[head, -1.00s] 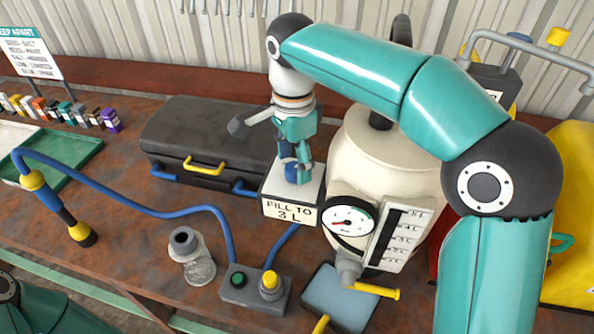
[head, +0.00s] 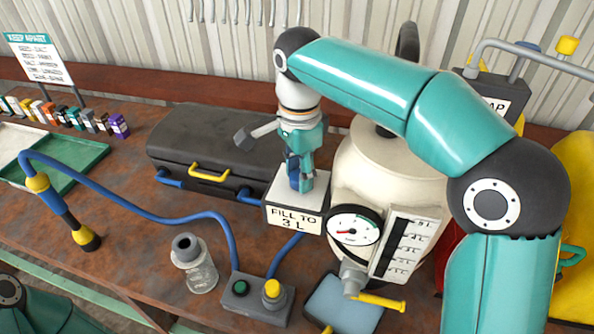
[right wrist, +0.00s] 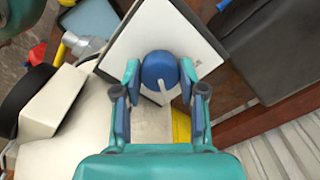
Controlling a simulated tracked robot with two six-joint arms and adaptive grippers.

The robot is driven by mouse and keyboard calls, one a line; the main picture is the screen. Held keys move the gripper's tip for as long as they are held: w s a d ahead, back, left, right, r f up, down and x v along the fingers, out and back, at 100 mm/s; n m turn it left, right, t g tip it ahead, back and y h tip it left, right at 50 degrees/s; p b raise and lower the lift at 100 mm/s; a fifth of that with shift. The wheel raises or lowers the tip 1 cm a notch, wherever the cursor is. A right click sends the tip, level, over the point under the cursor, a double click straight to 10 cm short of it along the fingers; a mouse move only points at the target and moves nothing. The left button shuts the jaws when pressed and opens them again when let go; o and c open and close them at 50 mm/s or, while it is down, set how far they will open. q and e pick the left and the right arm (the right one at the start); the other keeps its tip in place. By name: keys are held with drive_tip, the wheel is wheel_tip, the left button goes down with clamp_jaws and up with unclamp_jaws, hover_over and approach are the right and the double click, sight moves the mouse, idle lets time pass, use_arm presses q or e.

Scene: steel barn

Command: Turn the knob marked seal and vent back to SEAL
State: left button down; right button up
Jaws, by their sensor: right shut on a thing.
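The blue round knob (right wrist: 160,70) sits on the pale top face of a box (right wrist: 140,35). In the right wrist view its white pointer line runs toward the bottom of the picture. A small dark mark shows on the face right of the knob, too small to read. In the head view the box (head: 295,217) reads "FILL TO 3 L" on its front, and the fingers largely hide the knob. My right gripper (right wrist: 160,85) comes down from above, one finger on each side, shut on the knob. My left gripper is not in view.
A cream tank (head: 385,165) with a dial gauge (head: 353,231) and level scale stands right of the box. A dark case (head: 215,150) lies behind left. A pedal-like box with green and yellow buttons (head: 258,300), a glass jar (head: 198,272) and a blue hose (head: 150,212) are in front.

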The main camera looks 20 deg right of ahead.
drive_tip(key=shift+w+r, duration=0.1)
drive_tip(key=n+p, duration=0.1)
drive_tip(key=n, duration=0.1)
drive_tip(key=shift+r+n, duration=0.1)
drive_tip(key=shift+n, duration=0.3)
drive_tip(key=n+p, duration=0.2)
drive_tip(key=n, duration=0.5)
drive_tip(key=shift+d+p, duration=0.1)
drive_tip(key=shift+p, duration=0.2)
drive_tip(key=shift+n, duration=2)
drive_tip(key=o, duration=1.1)
drive_tip(key=shift+o, duration=0.2)
